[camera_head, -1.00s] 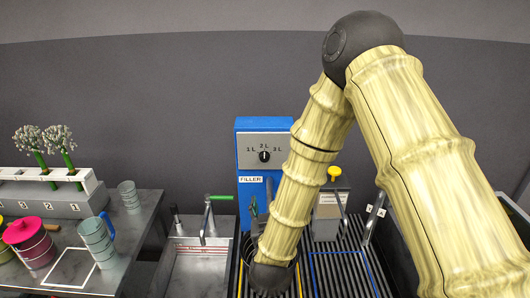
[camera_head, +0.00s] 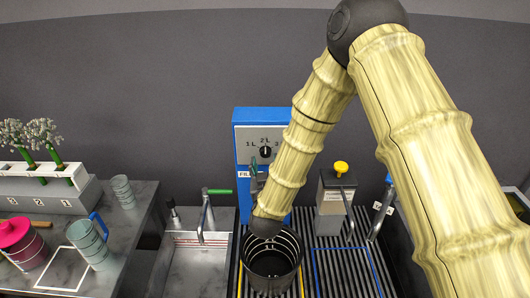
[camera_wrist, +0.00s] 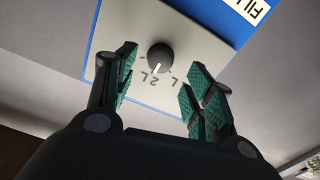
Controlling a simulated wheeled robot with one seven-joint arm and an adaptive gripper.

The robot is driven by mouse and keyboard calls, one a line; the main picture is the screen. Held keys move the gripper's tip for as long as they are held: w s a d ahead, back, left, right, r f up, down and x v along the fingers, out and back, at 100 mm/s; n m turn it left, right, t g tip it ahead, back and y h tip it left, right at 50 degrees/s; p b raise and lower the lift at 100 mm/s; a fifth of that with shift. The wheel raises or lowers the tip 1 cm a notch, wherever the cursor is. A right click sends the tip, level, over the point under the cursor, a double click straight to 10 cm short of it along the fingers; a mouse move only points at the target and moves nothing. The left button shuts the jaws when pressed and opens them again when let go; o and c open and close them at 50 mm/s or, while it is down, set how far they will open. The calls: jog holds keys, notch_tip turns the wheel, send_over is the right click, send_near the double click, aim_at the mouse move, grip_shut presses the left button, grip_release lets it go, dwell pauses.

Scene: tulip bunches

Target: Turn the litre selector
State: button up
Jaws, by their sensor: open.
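The litre selector is a dark round knob (camera_head: 265,152) on the pale panel of the blue filler (camera_head: 241,114), marked 1 L, 2 L and 3 L. Its white pointer is toward the 2 L mark. The knob also shows in the wrist view (camera_wrist: 160,56), near the top centre, with the panel upside down. My gripper (camera_wrist: 160,78) is open and empty, its green-padded fingers on either side below the knob, apart from it. In the head view my gripper (camera_head: 254,178) is just below the panel, partly hidden by my arm, which also covers part of the 3 L mark.
A dark open bucket (camera_head: 272,288) stands on the grating below my arm. A sink with a green-handled tap (camera_head: 209,193) is on the left, and a yellow-topped dispenser (camera_head: 335,200) on the right. The left table holds a pink-lidded container (camera_head: 22,238) and grey cups.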

aim_at(265, 154)
jog(key=w+p, duration=0.1)
jog(key=w, duration=0.2)
jog(key=shift+w+r, duration=0.15)
jog(key=shift+r, duration=0.05)
jog(key=shift+w+f, duration=0.2)
jog(key=shift+w, duration=0.55)
jog(key=c, duration=1)
